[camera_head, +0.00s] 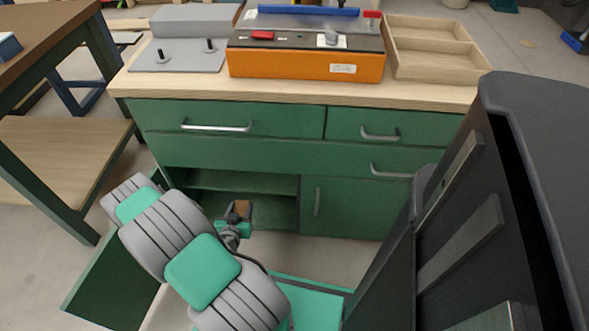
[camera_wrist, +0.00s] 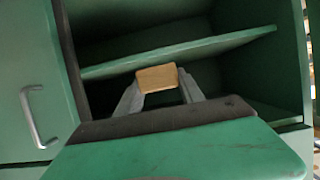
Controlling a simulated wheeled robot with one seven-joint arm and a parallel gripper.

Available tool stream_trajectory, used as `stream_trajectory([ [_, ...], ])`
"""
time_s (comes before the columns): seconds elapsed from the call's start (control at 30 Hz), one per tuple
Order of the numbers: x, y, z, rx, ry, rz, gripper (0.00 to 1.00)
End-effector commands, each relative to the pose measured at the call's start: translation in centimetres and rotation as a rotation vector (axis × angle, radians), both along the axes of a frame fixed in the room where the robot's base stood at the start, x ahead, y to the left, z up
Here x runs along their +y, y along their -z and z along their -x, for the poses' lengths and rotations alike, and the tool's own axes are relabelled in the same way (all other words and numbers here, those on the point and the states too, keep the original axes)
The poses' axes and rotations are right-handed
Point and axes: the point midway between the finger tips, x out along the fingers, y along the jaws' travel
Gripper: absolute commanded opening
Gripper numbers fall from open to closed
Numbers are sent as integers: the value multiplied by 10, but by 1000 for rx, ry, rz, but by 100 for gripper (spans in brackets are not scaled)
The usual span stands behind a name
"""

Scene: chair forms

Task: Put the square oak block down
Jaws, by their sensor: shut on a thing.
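The square oak block (camera_wrist: 157,78) is light brown and held between the fingertips of my gripper (camera_wrist: 158,92) in the wrist view. In the head view the block (camera_head: 243,208) shows small at the end of my arm, in front of the green cabinet's open compartment (camera_head: 270,208). My gripper (camera_head: 237,219) is shut on it. In the wrist view the block overlaps the edge of the green shelf (camera_wrist: 215,44) inside the cabinet. I cannot tell whether it touches the shelf or is in front of it.
An open green door (camera_head: 112,268) stands at lower left. A closed door with a handle (camera_wrist: 30,112) flanks the compartment. The wooden top holds an orange machine (camera_head: 305,66), a divided tray (camera_head: 440,62) and a grey plate with pegs (camera_head: 180,62). A workbench (camera_head: 60,125) stands at left.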

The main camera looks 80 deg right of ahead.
Motion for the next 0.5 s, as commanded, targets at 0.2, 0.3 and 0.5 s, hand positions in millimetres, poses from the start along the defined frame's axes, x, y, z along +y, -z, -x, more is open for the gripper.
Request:
stream_trajectory([
  [0.2, -55, -1, -6, -10, 12, 5, 5],
  [0.3, -86, -1, -10, -8, 11, 5, 5],
  [0.5, -144, -1, -20, -9, 9, 5, 5],
])
